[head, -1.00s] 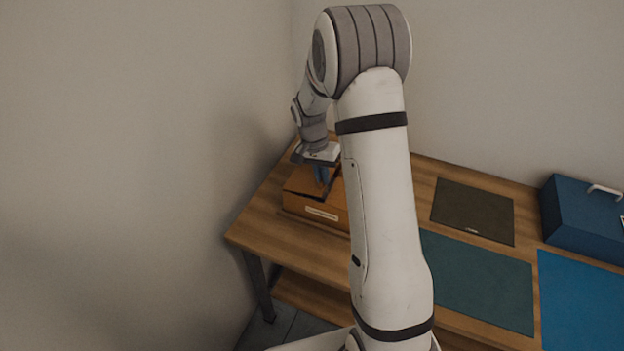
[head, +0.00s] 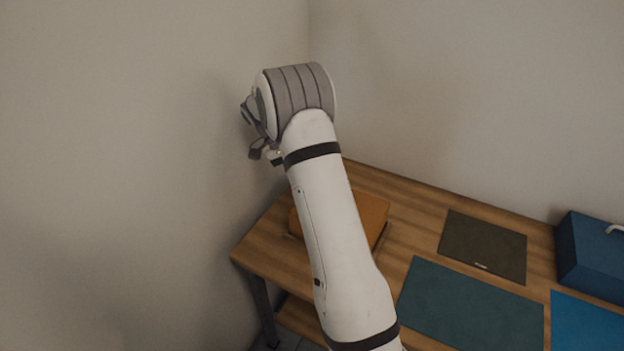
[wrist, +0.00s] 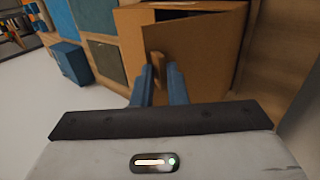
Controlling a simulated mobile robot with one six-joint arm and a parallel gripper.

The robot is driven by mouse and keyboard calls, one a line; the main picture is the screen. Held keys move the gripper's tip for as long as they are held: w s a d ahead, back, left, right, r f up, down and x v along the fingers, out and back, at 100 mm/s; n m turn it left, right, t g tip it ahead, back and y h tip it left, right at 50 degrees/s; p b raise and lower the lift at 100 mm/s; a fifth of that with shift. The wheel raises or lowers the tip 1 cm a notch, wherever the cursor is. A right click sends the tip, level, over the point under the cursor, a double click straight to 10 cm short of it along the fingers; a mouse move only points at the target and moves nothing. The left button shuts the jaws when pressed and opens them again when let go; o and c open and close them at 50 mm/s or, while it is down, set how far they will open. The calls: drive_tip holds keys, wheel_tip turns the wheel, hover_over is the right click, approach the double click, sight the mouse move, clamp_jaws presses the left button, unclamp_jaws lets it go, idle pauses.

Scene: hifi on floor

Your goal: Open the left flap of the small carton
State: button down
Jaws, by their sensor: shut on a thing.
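The small carton (head: 367,213) is orange-brown and stands on the table's left end in the head view, partly hidden by my arm. In the wrist view the carton (wrist: 128,42) shows a dark gap along its top. The flap (wrist: 208,62) stands out at an angle from the opening, facing my camera. A small wooden tab (wrist: 159,68) sits on the flap's edge. My gripper (wrist: 160,75) has its blue fingers shut on the tab. In the head view my gripper is hard to make out, high beside the table's left end.
The wooden table (head: 400,190) holds a dark mat (head: 483,247), a green mat (head: 470,305), a blue mat (head: 590,320) and a blue box (head: 590,255) with a pale handle. The wall (head: 150,150) is close at the left.

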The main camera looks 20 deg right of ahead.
drive_tip(key=shift+w+a+f, duration=0.45)
drive_tip(key=shift+a+f, duration=0.05)
drive_tip(key=shift+a, duration=0.25)
drive_tip(key=c, duration=1.8)
unclamp_jaws()
drive_tip(key=shift+w, duration=0.1)
drive_tip(key=shift+o, duration=1.2)
drive_tip(key=shift+w+a+f, duration=0.1)
drive_tip(key=shift+w+f, duration=0.05)
drive_tip(key=shift+w, duration=0.1)
drive_tip(key=shift+s, duration=0.1)
drive_tip(key=shift+r, duration=0.2)
wheel_tip(320, 180, up, 10)
drive_tip(key=b, duration=0.2)
drive_tip(key=shift+d+r, duration=0.2)
